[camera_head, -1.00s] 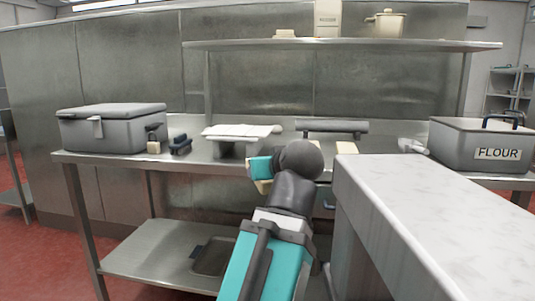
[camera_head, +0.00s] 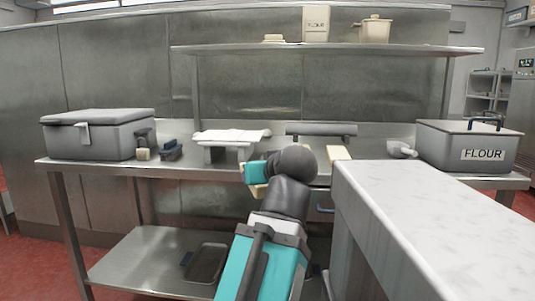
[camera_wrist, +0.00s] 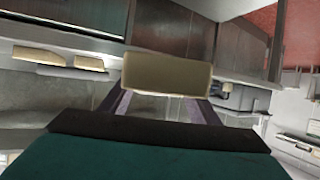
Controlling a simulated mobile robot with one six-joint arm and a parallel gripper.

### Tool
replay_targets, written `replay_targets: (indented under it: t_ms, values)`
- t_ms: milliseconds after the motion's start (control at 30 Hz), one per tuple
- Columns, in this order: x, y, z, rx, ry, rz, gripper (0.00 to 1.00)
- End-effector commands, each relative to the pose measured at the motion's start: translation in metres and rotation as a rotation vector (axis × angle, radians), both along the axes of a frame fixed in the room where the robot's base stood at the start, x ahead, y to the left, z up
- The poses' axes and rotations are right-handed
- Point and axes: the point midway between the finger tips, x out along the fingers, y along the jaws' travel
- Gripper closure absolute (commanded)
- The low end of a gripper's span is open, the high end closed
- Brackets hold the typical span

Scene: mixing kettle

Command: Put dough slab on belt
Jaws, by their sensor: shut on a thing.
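A pale dough slab (camera_wrist: 167,73) is held between the two fingers of my gripper (camera_wrist: 161,97) in the wrist view. The slab is in front of the steel table, clear of the tabletop. A low grey stand with a flat white top (camera_head: 230,136) sits on the table behind the gripper. I cannot tell whether this is the belt.
A grey lidded box (camera_head: 98,136) stands at the table's left, and a FLOUR bin (camera_head: 468,150) at its right. A grey roller-like bar (camera_head: 321,130) lies at the back. A pale marble counter (camera_head: 430,205) is close on my right.

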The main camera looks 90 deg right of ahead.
Motion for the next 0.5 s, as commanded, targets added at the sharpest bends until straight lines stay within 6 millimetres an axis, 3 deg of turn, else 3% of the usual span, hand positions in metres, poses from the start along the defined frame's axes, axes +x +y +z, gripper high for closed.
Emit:
replay_targets:
  t_ms: [500]
  values:
    - [-0.002, -0.035, 0.005, 0.000, -0.001, 0.000, 0.87]
